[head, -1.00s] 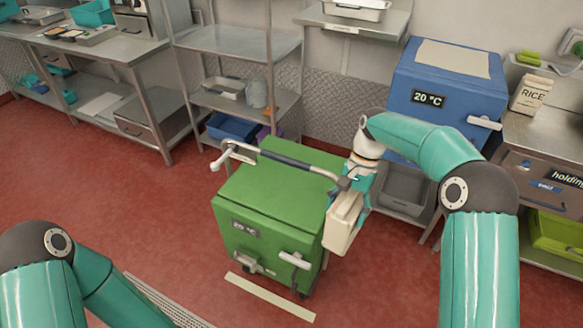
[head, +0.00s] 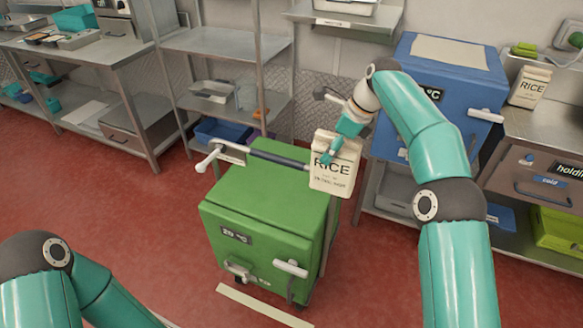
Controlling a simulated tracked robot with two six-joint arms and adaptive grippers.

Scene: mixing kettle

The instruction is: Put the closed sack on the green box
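A cream sack labelled RICE (head: 333,177) hangs upright from my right gripper (head: 338,148). The gripper is shut on its upper part. The sack is at the right rear side of the green box (head: 262,205), overlapping its right edge in the picture; I cannot tell whether they touch. The green box has a flat, bare lid, a push bar at the back and a 20 °C label. My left arm shows at the lower left, but its gripper is outside the view. A second RICE sack (head: 531,87) stands on the right counter.
A blue box (head: 450,85) with a sheet on top stands behind my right arm. The push bar (head: 275,157) rises along the green box's rear edge. Metal shelves (head: 225,50) stand behind. Red floor is free to the left.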

